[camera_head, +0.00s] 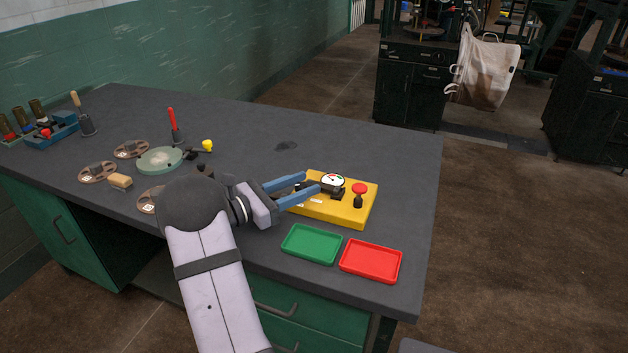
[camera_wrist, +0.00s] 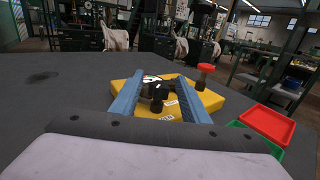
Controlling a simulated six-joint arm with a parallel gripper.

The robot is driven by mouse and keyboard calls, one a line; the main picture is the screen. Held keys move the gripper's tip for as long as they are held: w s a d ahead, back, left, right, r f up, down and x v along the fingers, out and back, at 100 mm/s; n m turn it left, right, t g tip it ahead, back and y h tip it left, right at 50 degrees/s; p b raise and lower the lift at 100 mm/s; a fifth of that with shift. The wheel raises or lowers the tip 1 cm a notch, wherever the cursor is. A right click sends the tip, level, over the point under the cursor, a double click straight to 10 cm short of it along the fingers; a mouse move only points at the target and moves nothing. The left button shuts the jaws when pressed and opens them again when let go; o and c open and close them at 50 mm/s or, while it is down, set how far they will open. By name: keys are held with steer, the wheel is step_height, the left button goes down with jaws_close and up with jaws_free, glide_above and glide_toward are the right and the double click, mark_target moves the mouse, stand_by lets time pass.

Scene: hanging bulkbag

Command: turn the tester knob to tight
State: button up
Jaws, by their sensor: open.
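The yellow tester box (camera_head: 345,212) sits on the bench's right part. It has a round white dial (camera_head: 333,180), black parts (camera_head: 316,197) near its middle and a red-topped knob (camera_head: 359,190) on a dark stem at its right. In the wrist view the red-topped knob (camera_wrist: 205,68) stands right of my fingers, clear of them. My gripper (camera_head: 312,183) is open, its two blue fingers reaching over the box's left part. In the wrist view, black parts (camera_wrist: 157,93) of the tester show between the fingers (camera_wrist: 160,76). Contact cannot be told, and which part turns is unclear.
A green tray (camera_head: 312,244) and a red tray (camera_head: 371,261) lie in front of the tester. A round green dish (camera_head: 159,160), brown discs (camera_head: 98,172) and upright handled tools stand to the left. The bench behind the tester is mostly clear.

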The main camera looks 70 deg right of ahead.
mark_target(314, 181)
steer(key=shift+x, duration=2)
jaws_close()
